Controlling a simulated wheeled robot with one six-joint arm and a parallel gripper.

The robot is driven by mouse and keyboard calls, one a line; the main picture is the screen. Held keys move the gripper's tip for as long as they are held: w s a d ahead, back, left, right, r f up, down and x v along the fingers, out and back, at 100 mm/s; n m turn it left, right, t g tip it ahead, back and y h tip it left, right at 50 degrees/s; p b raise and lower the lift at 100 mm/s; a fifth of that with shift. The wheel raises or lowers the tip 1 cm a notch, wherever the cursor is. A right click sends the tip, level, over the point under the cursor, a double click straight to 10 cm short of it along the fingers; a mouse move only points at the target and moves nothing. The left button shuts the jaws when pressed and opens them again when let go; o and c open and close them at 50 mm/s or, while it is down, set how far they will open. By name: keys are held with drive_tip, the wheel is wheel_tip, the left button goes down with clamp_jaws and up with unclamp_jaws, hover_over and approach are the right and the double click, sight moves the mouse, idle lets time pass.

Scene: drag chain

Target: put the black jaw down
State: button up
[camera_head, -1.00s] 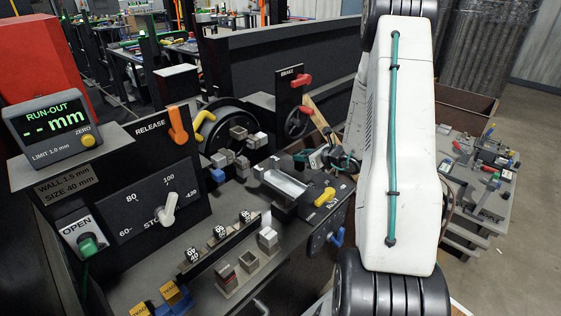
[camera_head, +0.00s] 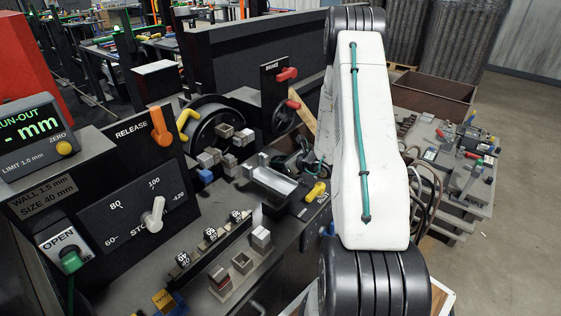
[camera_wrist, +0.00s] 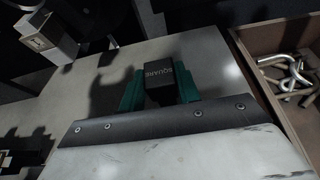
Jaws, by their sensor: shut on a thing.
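The black jaw (camera_wrist: 160,74) is a small dark block with the word SQUARE on it, in the middle of the wrist view. My gripper (camera_wrist: 159,88) is shut on it, with a green finger on each side. A grey flat surface (camera_wrist: 212,62) lies beyond and below the jaw. I cannot tell whether the jaw touches it. In the head view, the white arm and clutter hide the jaw, and the fingers cannot be made out clearly.
A brown-rimmed tray with bent metal pieces (camera_wrist: 290,75) lies right in the wrist view. A square metal block (camera_wrist: 46,36) stands upper left. In the head view, the machine bench carries a dial panel (camera_head: 138,205), an orange release lever (camera_head: 160,125) and several small blocks.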

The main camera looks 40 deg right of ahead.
drive_tip(key=shift+d, duration=0.1)
drive_tip(key=o, duration=1.1)
drive_tip(key=shift+c, duration=0.2)
